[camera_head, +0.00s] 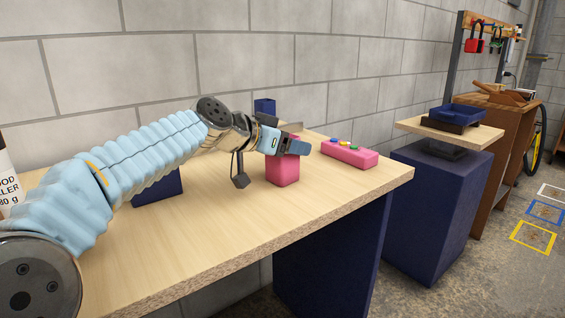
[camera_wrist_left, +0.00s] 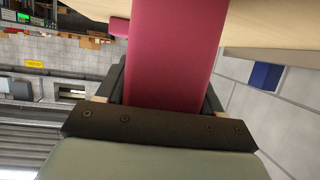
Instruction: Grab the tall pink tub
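The tall pink tub (camera_head: 283,172) stands upright on the wooden table in the head view, with its upper part at my left gripper (camera_head: 292,141). In the left wrist view the tub (camera_wrist_left: 172,50) runs between the two dark fingers of the left gripper (camera_wrist_left: 165,92), one on each side. The fingers are close along its sides; I cannot tell whether they press on it. The tub's near end is hidden behind the gripper's dark plate. My right gripper is not in view.
A flat pink box (camera_head: 347,154) with coloured knobs lies right of the tub on the table (camera_head: 240,225). Dark blue blocks (camera_head: 158,188) (camera_head: 264,106) stand left of and behind it. A white bottle (camera_head: 8,180) is at the far left. The table's front right is clear.

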